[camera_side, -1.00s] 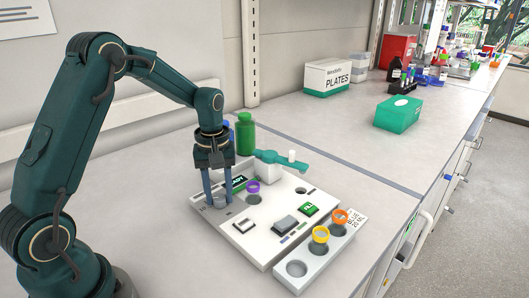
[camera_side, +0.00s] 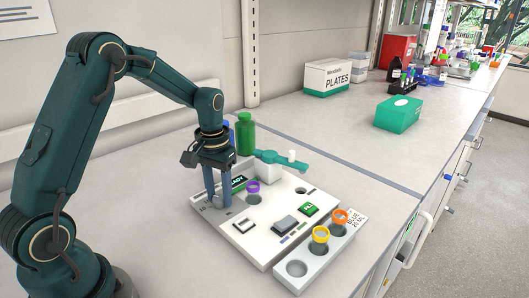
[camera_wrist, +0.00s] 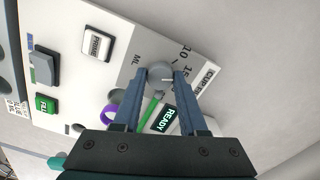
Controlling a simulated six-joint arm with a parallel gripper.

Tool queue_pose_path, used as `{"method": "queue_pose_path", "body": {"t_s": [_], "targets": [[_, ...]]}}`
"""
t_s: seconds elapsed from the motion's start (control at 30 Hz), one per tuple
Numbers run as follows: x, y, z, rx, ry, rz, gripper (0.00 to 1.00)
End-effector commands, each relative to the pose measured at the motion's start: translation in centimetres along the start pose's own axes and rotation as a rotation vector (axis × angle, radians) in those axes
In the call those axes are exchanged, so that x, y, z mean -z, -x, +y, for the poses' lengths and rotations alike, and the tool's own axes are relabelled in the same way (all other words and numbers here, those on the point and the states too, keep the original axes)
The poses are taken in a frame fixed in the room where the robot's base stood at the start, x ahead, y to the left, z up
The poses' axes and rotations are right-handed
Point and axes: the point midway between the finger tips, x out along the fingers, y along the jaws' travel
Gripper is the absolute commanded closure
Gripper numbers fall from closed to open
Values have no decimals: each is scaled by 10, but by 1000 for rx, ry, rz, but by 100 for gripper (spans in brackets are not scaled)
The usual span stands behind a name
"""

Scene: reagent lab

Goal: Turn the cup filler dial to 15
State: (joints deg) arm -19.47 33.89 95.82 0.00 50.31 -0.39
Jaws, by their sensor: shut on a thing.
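The cup filler (camera_side: 262,238) is a white panel on the bench in front of my arm. Its grey round dial (camera_wrist: 160,72) sits beside the printed "10" and "15" marks in the wrist view. My gripper (camera_side: 217,203) points down at the panel's left corner, shut on the dial with one finger on each side. In the wrist view, my gripper (camera_wrist: 161,76) covers part of the dial's sides. A small light mark shows on the dial, but I cannot tell exactly which number it points to. A lit READY display (camera_wrist: 163,118) is close by.
A purple-rimmed cup (camera_side: 252,187) stands on the filler near a teal spout arm (camera_side: 280,160). A green FILL button (camera_side: 308,209) is on the panel. A rack (camera_side: 322,262) with yellow- and orange-rimmed cups stands in front. A green bottle (camera_side: 245,136) is behind.

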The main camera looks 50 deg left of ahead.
Motion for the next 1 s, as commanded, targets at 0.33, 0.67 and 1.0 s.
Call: {"method": "queue_pose_path", "body": {"t_s": [0.33, 0.67, 1.0], "targets": [[0, 1, 0, 0, -64, 1, 100], [0, 1, 0, 0, -64, 1, 100], [0, 1, 0, 0, -64, 1, 28]]}}
